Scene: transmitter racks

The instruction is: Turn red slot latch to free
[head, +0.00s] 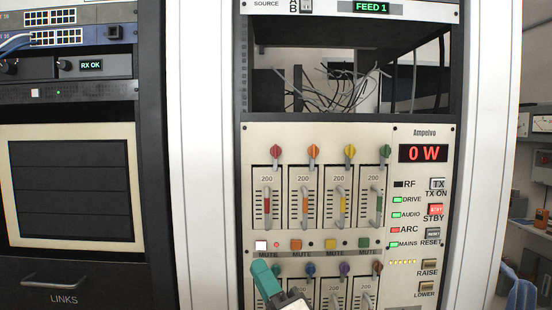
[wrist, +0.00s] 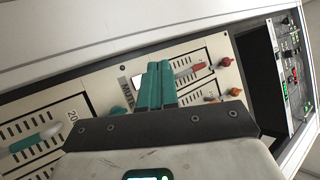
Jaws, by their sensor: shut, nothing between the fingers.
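The red slot latch (head: 276,151) is a small red knob above the leftmost upper slot of the cream amplifier panel; its exact turn is too small to tell. It also shows in the wrist view (wrist: 226,62), to the right of my fingertips. Below it is the slot's module with a red handle (head: 267,200), which shows in the wrist view (wrist: 190,70) just beside the fingers. My gripper (head: 262,267) has teal fingers, shut together and empty, in front of the panel below the mute row and well below the latch. In the wrist view the fingers (wrist: 160,68) hide part of the red module.
Orange (head: 313,151), yellow (head: 350,151) and green (head: 385,151) latches stand in the same row. The leftmost mute button (head: 261,246) is lit white. A lower row of slots has further latches. The power display (head: 423,153) reads 0 W. Loose cables (head: 325,85) hang in the open bay above.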

